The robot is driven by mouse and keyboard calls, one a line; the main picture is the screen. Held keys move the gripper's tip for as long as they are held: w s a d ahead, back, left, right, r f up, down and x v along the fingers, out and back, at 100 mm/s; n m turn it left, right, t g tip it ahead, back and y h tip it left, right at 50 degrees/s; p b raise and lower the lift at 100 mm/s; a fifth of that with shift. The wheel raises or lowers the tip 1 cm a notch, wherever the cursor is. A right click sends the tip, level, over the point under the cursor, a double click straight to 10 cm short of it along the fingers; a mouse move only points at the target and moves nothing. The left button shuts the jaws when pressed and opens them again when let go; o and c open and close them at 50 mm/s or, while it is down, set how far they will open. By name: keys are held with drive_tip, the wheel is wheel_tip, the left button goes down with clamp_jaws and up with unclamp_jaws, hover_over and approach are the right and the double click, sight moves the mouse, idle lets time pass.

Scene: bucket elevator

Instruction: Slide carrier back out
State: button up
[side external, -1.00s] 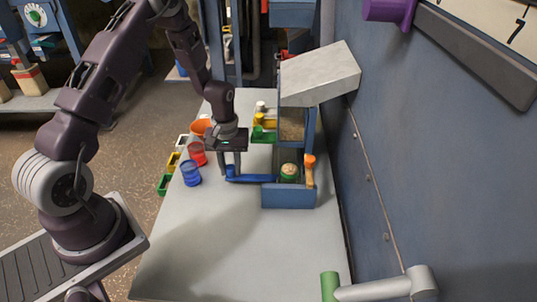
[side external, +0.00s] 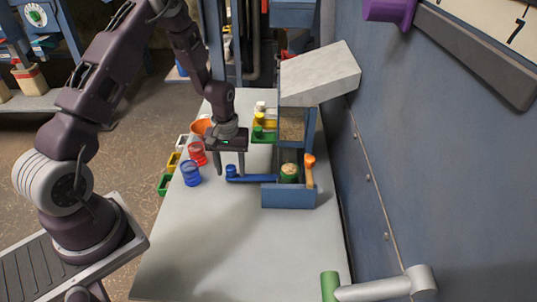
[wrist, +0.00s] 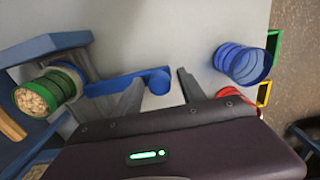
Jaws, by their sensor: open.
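The carrier is a blue bar (side external: 255,178) with a round blue knob (side external: 231,171) at its left end. Its right end reaches into the blue elevator housing (side external: 288,196). A green bucket (wrist: 59,88) full of pale grain sits inside the housing at that end; it also shows in the side view (side external: 289,172). My gripper (side external: 230,174) is open and points down, with one finger on each side of the knob. The wrist view shows the knob (wrist: 159,82) between the spread fingertips, with gaps on both sides.
Blue (side external: 191,174) and red (side external: 197,154) buckets stand left of my gripper. Colored trays (side external: 166,184) line the table's left edge. An orange-topped lever (side external: 309,170) is at the housing's right. The front of the table (side external: 240,255) is clear. A blue wall (side external: 420,170) rises on the right.

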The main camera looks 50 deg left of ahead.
wheel_tip(320, 180, up, 12)
idle(0.8)
drive_tip(key=shift+r, duration=0.1)
drive_tip(key=s+d+r+m+t, duration=0.2)
drive_tip(key=s+d+r, duration=0.25)
drive_tip(key=r, duration=0.35)
drive_tip(key=s+d+r+m+t, duration=0.1)
drive_tip(key=s+d+r+m, duration=0.3)
drive_tip(key=r, duration=0.4)
drive_tip(key=s+d+r+m+t, duration=0.1)
drive_tip(key=s+d, duration=0.1)
drive_tip(key=s, duration=0.4)
drive_tip(key=s+d+r+m+t, duration=0.1)
drive_tip(key=s+d+r+m, duration=0.1)
drive_tip(key=s, duration=0.5)
drive_tip(key=shift+d+t, duration=0.3)
drive_tip(key=shift+d, duration=0.15)
